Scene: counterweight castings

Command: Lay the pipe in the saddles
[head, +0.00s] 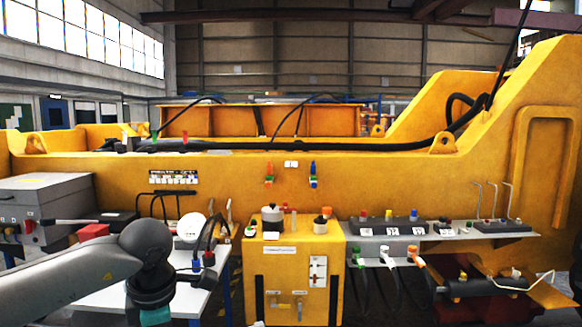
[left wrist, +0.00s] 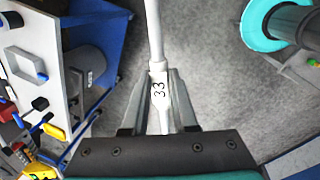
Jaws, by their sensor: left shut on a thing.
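A white pipe (left wrist: 154,30) with the number 33 on a thicker collar runs up and down the left wrist view. My left gripper (left wrist: 159,76) is shut on it at the collar, one grey finger on each side. The pipe's far end leaves the top of that view. In the head view my left arm comes in at the lower left, and I cannot make out its fingers or the pipe there. I cannot identify the saddles in either view. My right gripper is in neither view.
A white table (head: 185,303) stands beyond my left arm, beside a yellow cabinet (head: 281,270). A grey shelf (head: 512,236) with switch boxes is at the right. A large yellow casting (head: 225,173) spans the back. Grey floor (left wrist: 222,75) shows clear beside the pipe.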

